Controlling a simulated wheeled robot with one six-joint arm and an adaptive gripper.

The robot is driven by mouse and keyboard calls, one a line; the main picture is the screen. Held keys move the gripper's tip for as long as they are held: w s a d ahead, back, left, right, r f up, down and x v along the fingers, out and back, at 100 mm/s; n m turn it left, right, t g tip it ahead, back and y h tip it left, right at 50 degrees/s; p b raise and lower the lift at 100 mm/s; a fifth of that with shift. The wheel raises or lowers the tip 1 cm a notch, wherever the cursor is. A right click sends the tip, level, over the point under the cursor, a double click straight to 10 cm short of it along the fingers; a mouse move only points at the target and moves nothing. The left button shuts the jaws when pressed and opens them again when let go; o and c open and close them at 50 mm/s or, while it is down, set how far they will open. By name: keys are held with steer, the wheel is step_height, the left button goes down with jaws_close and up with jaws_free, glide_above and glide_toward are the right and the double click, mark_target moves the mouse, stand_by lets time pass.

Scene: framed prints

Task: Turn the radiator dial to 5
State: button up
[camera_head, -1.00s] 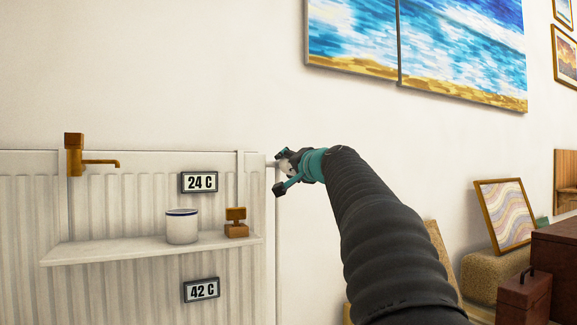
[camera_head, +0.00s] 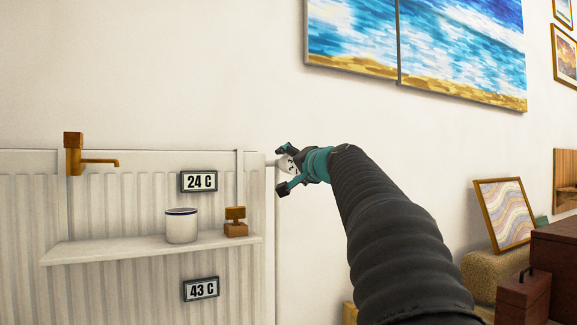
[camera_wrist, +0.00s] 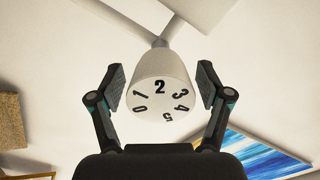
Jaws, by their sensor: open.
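The radiator dial (camera_wrist: 160,98) is a white knob with black numbers 0 to 5 on its face. In the wrist view the 2 is at the top, toward the pipe, with 0 and 1 on the left and 3, 4 and 5 on the right. My gripper (camera_wrist: 160,85) is open, with one finger on each side of the dial and a gap visible on both sides. In the head view the dial (camera_head: 287,164) is partly hidden by my gripper (camera_head: 283,170) beside the radiator (camera_head: 130,200).
A shelf (camera_head: 100,250) on the radiator holds a white mug (camera_head: 182,228) and a small brown block-like object (camera_head: 236,222). Framed pictures (camera_head: 460,50) hang above right.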

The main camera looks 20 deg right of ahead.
steer(key=s, duration=1)
steer(key=shift+d, duration=0.15)
